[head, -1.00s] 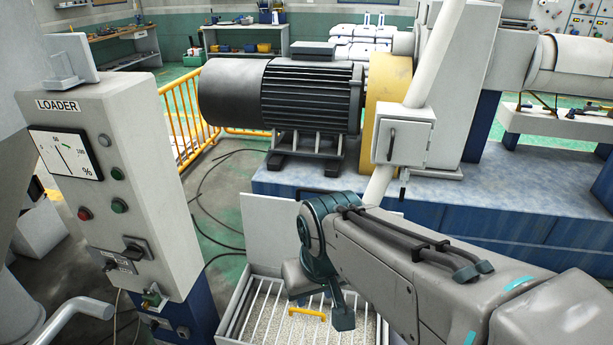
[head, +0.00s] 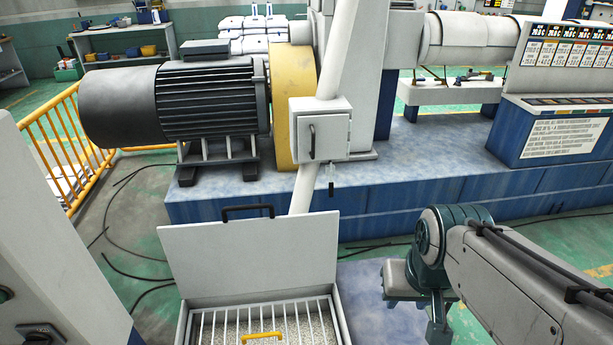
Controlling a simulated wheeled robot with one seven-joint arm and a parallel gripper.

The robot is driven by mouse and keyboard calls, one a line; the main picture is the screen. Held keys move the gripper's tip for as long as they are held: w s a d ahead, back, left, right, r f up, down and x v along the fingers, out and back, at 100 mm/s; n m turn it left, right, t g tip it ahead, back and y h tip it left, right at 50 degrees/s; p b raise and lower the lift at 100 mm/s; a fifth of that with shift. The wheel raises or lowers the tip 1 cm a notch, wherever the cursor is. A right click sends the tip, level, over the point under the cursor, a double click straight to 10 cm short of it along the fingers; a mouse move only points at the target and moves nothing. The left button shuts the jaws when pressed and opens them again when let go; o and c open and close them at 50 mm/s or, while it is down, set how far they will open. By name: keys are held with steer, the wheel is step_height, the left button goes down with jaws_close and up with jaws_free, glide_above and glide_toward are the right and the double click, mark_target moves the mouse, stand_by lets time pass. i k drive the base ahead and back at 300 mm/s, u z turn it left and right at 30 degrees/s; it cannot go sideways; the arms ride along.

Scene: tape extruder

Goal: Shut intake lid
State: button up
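The intake lid (head: 250,258) is a pale grey panel standing open, nearly upright, at the back edge of the intake box. A black handle (head: 248,212) is on its top edge. The intake box (head: 184,325) below is open, with a white bar grate over pale pellets and a yellow handle (head: 262,337) on the grate. My gripper (head: 438,335) hangs to the right of the box, apart from the lid. Its fingers are small and partly cut off by the lower edge, so their opening is unclear.
A grey cabinet (head: 50,270) stands close on the left. A blue machine base (head: 400,200) with a black motor (head: 165,105) lies behind the lid. A slanted white pipe (head: 345,60) rises behind it.

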mark_target(226, 257)
steer(key=z, duration=0.2)
steer(key=k, duration=1)
steer(key=u, duration=0.55)
steer(key=i, duration=0.95)
